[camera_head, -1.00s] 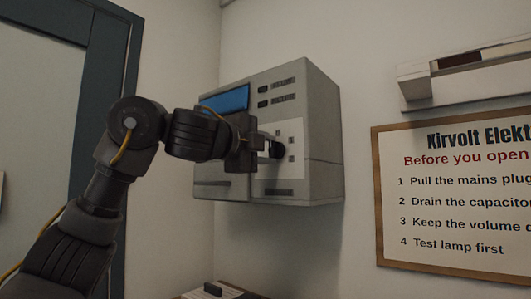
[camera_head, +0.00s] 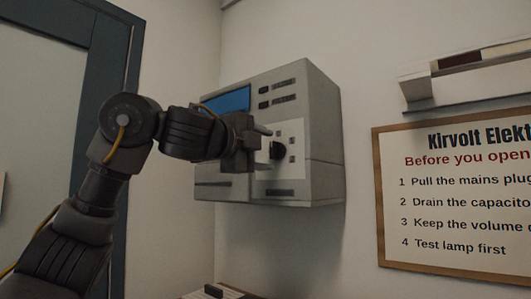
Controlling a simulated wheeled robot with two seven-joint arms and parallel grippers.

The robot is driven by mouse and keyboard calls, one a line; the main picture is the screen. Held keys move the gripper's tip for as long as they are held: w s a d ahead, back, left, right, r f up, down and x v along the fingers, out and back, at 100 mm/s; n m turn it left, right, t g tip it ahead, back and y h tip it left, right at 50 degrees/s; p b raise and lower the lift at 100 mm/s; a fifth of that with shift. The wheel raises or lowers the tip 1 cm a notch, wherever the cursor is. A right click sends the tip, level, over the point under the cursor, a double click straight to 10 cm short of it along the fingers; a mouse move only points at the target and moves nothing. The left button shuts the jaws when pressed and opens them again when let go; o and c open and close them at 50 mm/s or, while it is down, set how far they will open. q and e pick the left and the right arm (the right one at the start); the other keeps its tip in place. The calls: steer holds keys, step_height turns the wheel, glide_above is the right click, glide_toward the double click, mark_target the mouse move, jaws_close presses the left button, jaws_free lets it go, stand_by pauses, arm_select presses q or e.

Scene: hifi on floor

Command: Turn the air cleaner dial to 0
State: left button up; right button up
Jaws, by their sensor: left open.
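The air cleaner (camera_head: 322,130) is a grey box on the wall in the middle of the head view, with a blue screen and a pale dial plate. Its black dial (camera_head: 277,150) sits on that plate, and small dark marks show around its right side. The dial's setting is too small to read. My left gripper (camera_head: 264,147) is open just left of the dial, its fingers pointing toward the plate. It appears apart from the dial, though the exact gap cannot be told. The gripper and wrist hide the left part of the panel. My right gripper is not in view.
A framed sign (camera_head: 455,195) hangs on the wall at the right, below a pale shelf-like fixture (camera_head: 465,80). A dark door frame (camera_head: 115,60) stands at the left. The top of some furniture (camera_head: 222,291) shows at the bottom edge. The wall below the air cleaner is clear.

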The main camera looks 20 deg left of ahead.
arm_select(q)
steer(key=b+v, duration=0.4)
steer(key=v, duration=0.5)
steer(key=shift+s, duration=0.3)
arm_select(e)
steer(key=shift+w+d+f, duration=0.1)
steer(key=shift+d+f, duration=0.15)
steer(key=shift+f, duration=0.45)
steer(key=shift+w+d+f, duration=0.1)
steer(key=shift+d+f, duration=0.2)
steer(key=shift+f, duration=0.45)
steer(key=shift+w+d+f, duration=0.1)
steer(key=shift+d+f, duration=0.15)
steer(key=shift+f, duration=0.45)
arm_select(q)
steer(key=shift+a, duration=0.25)
